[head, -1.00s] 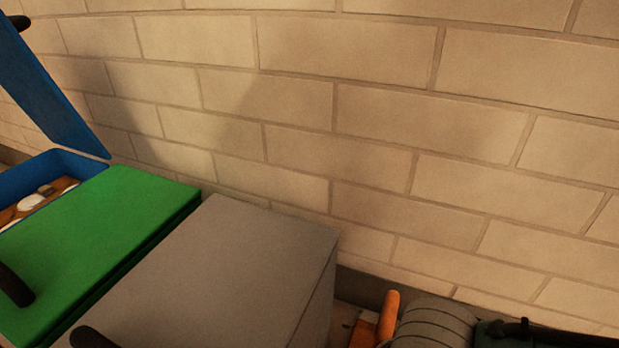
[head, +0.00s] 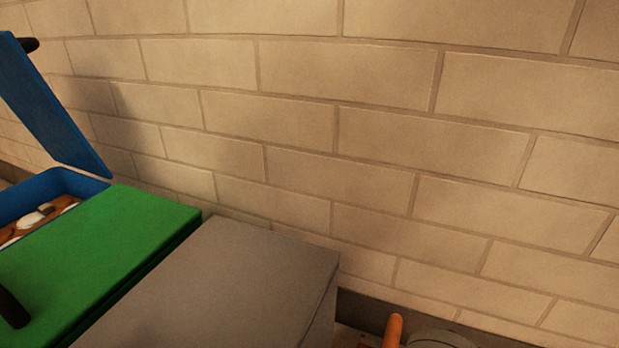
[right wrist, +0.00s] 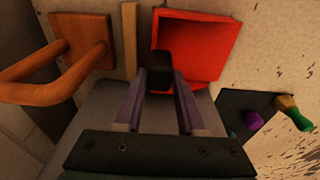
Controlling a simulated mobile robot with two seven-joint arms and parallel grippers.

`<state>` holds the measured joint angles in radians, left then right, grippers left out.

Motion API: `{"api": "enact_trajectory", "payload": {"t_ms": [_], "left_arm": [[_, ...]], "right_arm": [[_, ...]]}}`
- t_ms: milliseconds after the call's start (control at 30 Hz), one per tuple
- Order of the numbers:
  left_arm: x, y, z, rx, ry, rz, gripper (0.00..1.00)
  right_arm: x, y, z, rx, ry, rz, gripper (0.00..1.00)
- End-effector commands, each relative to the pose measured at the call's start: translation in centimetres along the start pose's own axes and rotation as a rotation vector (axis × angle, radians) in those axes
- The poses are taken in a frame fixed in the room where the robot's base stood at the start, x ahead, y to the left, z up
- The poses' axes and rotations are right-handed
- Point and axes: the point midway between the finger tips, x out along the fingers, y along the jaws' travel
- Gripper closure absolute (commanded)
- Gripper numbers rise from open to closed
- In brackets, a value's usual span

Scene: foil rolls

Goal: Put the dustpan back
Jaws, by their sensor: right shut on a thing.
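The dustpan (right wrist: 205,45) shows in the right wrist view as a red, shallow pan at the upper middle, with a dark handle end (right wrist: 160,72) toward me. My right gripper (right wrist: 160,88) is shut on that dark handle, with a finger on each side. The pan lies beyond the fingertips, over a pale, speckled floor; I cannot tell whether it touches anything. The dustpan and both grippers are out of the head view.
In the head view, an open blue bin (head: 62,182), a green-lidded bin (head: 110,240) and a grey-lidded bin (head: 230,280) stand along a brick wall (head: 400,130). An orange object (head: 393,331) is at the bottom. An orange handled piece (right wrist: 80,45) is left of my right gripper.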

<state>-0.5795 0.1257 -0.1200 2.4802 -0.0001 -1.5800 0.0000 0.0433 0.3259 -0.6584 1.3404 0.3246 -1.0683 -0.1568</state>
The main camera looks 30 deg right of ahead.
Motion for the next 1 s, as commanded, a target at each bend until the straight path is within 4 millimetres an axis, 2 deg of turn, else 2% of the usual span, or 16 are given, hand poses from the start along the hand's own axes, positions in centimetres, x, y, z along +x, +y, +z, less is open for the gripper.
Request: {"api": "enact_trajectory", "payload": {"t_ms": [467, 500, 800, 1000], "left_arm": [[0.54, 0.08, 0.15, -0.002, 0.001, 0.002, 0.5], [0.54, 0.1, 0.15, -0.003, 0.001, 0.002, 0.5], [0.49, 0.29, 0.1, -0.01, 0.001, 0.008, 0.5], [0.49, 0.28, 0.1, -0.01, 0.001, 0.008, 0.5]], "right_arm": [[0.78, 0.0, 0.07, 0.0, 0.001, 0.0, 1.0], [0.78, 0.01, 0.07, 0.0, 0.001, 0.0, 0.6], [0.73, 0.0, 0.07, 0.0, 0.0, 0.0, 0.27], [0.74, 0.0, 0.1, 0.0, -0.001, 0.0, 0.27]]}}
